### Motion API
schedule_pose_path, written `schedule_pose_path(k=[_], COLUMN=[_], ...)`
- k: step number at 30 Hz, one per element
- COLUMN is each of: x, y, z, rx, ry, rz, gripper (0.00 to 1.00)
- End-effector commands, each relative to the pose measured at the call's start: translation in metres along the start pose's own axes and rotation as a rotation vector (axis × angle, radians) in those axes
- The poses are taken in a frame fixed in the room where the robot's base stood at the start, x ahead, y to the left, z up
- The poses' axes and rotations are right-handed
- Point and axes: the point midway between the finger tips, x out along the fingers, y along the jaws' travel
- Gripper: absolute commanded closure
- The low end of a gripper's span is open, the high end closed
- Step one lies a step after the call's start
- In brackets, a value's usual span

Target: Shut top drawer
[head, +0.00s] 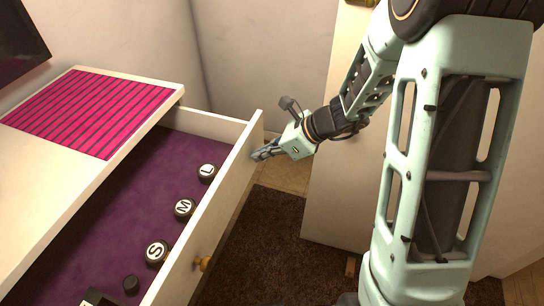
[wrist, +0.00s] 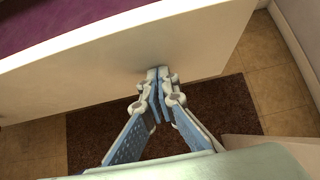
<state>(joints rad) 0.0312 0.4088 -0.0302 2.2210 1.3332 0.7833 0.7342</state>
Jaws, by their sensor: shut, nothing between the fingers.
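The top drawer (head: 222,193) is pulled out of a white cabinet (head: 62,189) and stands open in the head view. Its purple lining and contents show, and a gold knob (head: 202,263) is on the outer face of its front panel. My gripper (head: 258,155) is at the outer face of the panel, near its far end. In the wrist view the shut, empty fingers (wrist: 158,72) point at the white drawer front (wrist: 125,60). The tips are at or very near the panel; I cannot tell if they touch.
Round weights marked L (head: 207,171), M (head: 184,208) and S (head: 157,251) lie in the drawer. A pink striped mat (head: 85,110) is on the cabinet top. A brown rug (head: 275,235) covers the floor before the drawer. A pale panel (head: 330,190) stands at the right.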

Motion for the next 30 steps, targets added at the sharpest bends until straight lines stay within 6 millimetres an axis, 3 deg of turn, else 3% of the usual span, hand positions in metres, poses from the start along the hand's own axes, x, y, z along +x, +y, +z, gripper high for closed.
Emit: schedule_pose_path(k=[18, 30], x=[0.117, 0.166], y=[0.003, 0.001], z=[0.12, 0.168], rx=[-0.004, -0.002], ry=[-0.002, -0.001], rz=[0.006, 0.002], gripper=[1.0, 1.0])
